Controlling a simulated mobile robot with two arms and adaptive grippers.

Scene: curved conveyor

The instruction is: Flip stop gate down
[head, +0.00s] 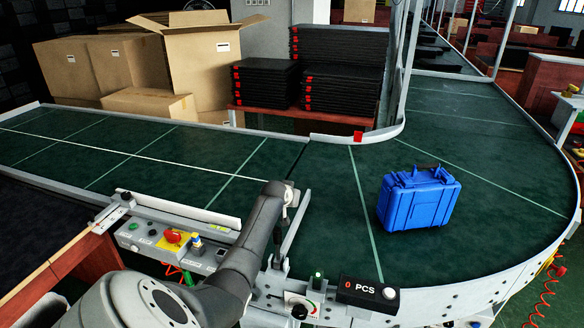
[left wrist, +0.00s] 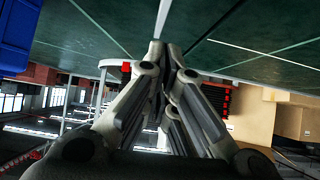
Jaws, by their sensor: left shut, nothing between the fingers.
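The stop gate appears to be the slim grey bar (head: 296,223) at the near edge of the green belt, slanting up just right of my left wrist. In the left wrist view a pale grey bar (left wrist: 162,20), likely the same gate, runs up from my fingertips. My left gripper (left wrist: 166,52) is shut with nothing held, its tips at or very near the lower end of that bar; I cannot tell if they touch. In the head view its fingers are mostly hidden by my arm. My right gripper is not in view.
A blue case (head: 419,198) stands on the curved green conveyor (head: 340,240) to the right. A control panel (head: 170,245) with a red knob and a PCS counter (head: 368,293) line the near edge. Cardboard boxes (head: 205,65) and black trays (head: 340,75) stand behind the belt.

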